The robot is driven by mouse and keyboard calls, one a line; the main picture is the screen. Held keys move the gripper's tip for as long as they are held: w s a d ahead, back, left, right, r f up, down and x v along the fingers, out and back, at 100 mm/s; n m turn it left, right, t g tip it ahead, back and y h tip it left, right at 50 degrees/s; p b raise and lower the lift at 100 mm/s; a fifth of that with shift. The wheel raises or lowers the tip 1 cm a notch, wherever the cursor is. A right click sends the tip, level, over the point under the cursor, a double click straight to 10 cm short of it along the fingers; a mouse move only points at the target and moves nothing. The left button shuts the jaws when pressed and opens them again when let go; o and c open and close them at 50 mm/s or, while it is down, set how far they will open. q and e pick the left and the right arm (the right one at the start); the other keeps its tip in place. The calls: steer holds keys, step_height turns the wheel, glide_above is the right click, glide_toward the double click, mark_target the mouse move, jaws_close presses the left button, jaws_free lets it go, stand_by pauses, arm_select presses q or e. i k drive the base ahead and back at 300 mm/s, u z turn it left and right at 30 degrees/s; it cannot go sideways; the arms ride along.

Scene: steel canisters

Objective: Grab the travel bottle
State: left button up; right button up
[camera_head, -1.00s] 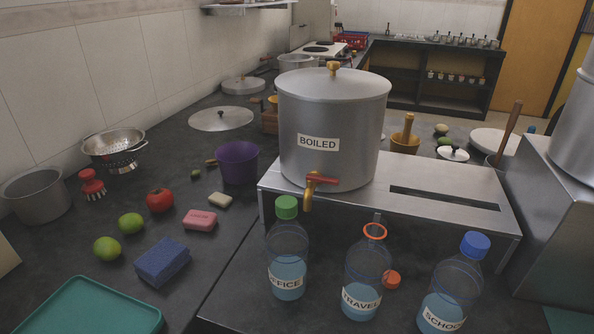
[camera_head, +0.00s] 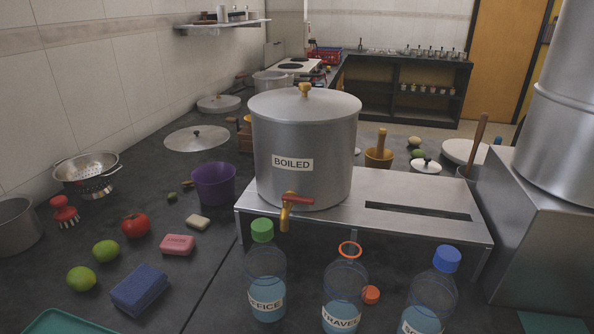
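The travel bottle (camera_head: 341,291) stands upright on the dark counter at the bottom middle. It is clear with blue liquid, a label reading TRAVEL and an open neck with an orange ring. An orange-red cap (camera_head: 371,294) lies beside it on the right. The office bottle (camera_head: 266,279) with a green cap stands to its left. A third bottle (camera_head: 432,295) with a blue cap stands to its right, its label partly cut off by the frame. Neither of my grippers is in view.
A steel canister (camera_head: 304,150) marked BOILED, with a brass tap (camera_head: 287,209), stands on a metal stand (camera_head: 415,190) behind the bottles. Another large steel canister (camera_head: 563,140) is at the right. Produce, sponge (camera_head: 140,289) and soap lie on the left counter.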

mark_target(346, 280)
steer(key=k, duration=1.65)
steer(key=z, duration=0.75)
steer(key=i, duration=1)
steer(key=u, duration=1.85)
